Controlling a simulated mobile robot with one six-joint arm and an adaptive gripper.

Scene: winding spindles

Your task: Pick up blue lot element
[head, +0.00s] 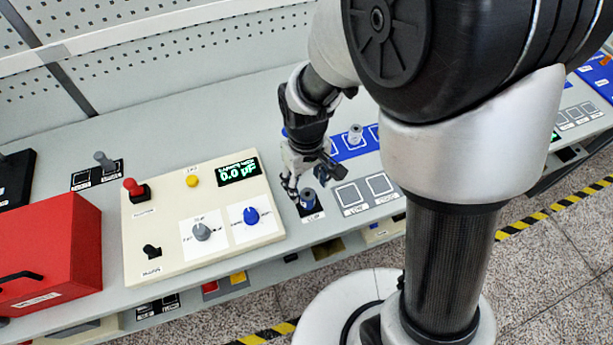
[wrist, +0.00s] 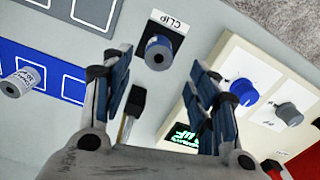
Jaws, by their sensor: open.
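A small upright cylinder with a blue body and grey top, the blue lot element (head: 308,198), stands on a black pad labelled CLIP at the table's front. In the wrist view the blue lot element (wrist: 158,52) shows just beyond the fingertips, roughly centred between them. My gripper (head: 297,182) is above and slightly behind it in the head view. In the wrist view my gripper (wrist: 160,68) has its two fingers wide apart with no lot element between them. I cannot tell the exact height of the fingertips over the element.
A cream control box (head: 150,225) with knobs and a green display stands close left of the pad. A grey cylinder (head: 355,135) stands on a blue strip behind; it also shows in the wrist view (wrist: 20,82). A black-tipped part (wrist: 133,105) shows between the fingers. A red box (head: 50,255) is far left.

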